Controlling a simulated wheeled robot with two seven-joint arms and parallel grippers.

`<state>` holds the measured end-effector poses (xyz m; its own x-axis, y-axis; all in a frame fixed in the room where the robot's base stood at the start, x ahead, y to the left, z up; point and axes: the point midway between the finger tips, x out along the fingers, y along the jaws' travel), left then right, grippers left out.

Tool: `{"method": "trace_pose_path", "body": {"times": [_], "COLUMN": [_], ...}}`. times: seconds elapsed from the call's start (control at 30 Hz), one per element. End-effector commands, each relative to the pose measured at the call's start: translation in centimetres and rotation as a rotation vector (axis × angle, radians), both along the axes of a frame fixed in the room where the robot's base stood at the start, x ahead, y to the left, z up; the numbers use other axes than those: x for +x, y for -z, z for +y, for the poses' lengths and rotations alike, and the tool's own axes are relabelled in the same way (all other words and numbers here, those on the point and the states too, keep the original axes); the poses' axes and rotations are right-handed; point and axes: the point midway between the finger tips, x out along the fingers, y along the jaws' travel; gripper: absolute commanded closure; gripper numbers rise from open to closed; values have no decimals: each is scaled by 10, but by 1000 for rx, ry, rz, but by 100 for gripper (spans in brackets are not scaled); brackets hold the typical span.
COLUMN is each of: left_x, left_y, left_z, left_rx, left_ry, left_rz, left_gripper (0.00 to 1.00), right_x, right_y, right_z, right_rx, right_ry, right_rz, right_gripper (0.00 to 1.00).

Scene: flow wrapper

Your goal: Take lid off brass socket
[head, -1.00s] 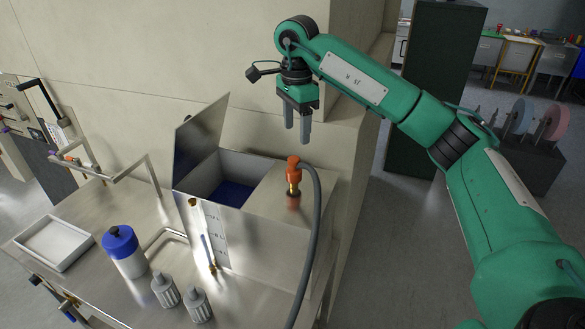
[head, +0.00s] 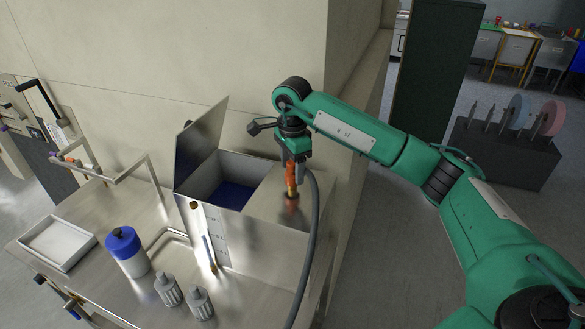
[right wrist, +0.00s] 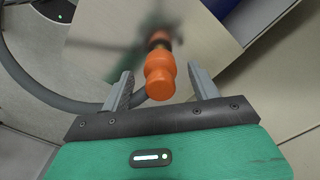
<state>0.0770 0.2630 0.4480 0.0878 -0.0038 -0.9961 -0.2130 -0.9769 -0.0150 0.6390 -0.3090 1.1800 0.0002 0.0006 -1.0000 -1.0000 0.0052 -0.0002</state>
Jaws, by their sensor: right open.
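An orange knobbed piece (head: 291,173), which looks like the lid, stands upright on the brass socket (head: 291,195) on top of the steel box. In the right wrist view the orange piece (right wrist: 160,76) shows between the two fingers, with a gap on each side, and the brass part (right wrist: 158,41) is beyond it. My right gripper (head: 294,180) points down at the orange piece and partly hides it in the head view. The right gripper is open and holds nothing. My left gripper is not in view.
A grey hose (head: 313,240) runs up close beside the orange piece. The open box (head: 238,168) with a raised steel cover (head: 200,142) is just left. A wall (head: 300,60) stands behind. A blue-capped bottle (head: 126,252) and a white tray (head: 55,243) stand on the bench.

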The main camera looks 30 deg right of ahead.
Motion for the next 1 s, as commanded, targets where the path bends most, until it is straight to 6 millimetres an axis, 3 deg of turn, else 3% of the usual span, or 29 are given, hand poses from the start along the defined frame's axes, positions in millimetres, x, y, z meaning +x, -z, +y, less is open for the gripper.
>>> {"method": "trace_pose_path", "body": {"times": [0.37,0.63,1.0], "left_x": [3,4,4], "left_y": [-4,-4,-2], "left_z": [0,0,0], "left_rx": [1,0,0], "left_ry": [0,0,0], "left_rz": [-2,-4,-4], "left_gripper": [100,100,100], "right_x": [0,0,0], "right_y": [11,10,6], "right_z": [0,0,0], "right_rx": [-1,-1,-1], "right_ry": [0,0,0], "right_rz": [-1,0,-1], "right_gripper": [38,89,89]}}
